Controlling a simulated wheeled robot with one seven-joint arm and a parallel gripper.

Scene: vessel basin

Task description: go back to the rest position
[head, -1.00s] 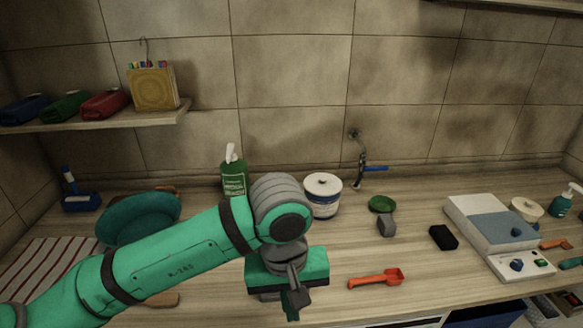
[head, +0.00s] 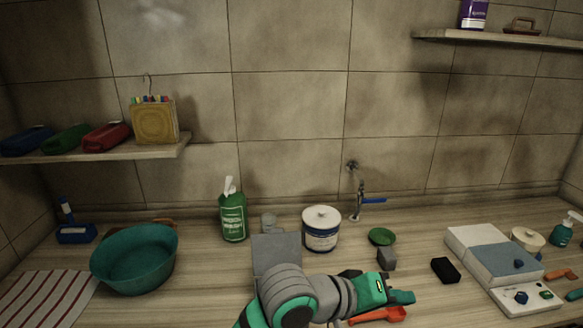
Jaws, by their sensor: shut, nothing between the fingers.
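My gripper (head: 403,297) is low in the front middle of the head view, at the end of my green and grey arm. It points to the right, over the front part of the wooden counter (head: 210,290). It is shut and holds nothing. An orange scoop (head: 385,315) lies on the counter just below it in the picture, partly hidden by it. My forearm bends in from the bottom edge.
A teal bowl (head: 135,262) and green bottle (head: 232,215) stand left. A white tub (head: 321,230), tap (head: 360,195), green dish (head: 381,236), grey block (head: 387,259) and black block (head: 445,270) lie behind the gripper. A white-blue device (head: 490,255) is right.

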